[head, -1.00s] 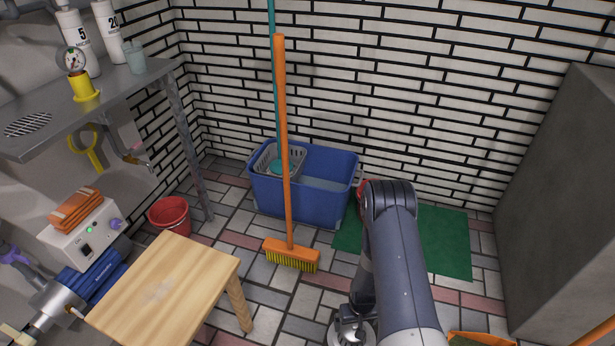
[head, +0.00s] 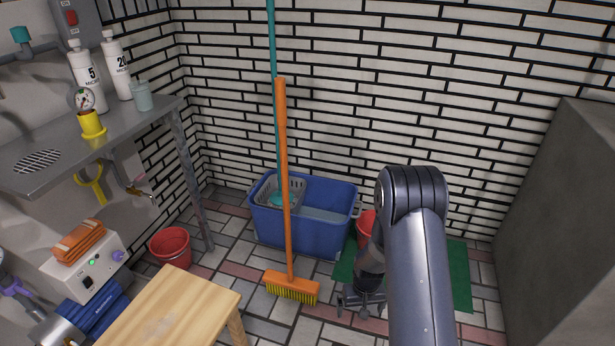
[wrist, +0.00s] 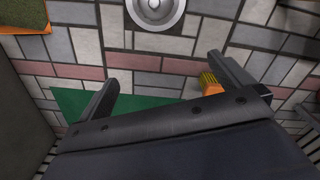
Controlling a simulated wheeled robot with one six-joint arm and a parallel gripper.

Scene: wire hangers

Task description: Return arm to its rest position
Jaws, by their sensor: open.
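My gripper (head: 361,303) hangs low over the tiled floor at the end of my raised, folded arm in the head view. In the wrist view my gripper (wrist: 162,70) has its two fingers spread wide apart. Part of my forearm and wrist is hidden behind my upper arm link in the head view.
An orange broom (head: 287,190) stands before a blue mop bucket (head: 300,232), left of my arm. A red bucket (head: 366,226) is partly behind my arm, near a green mat (head: 458,280). A wooden stool (head: 170,312) stands front left; a grey block (head: 560,200) is right.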

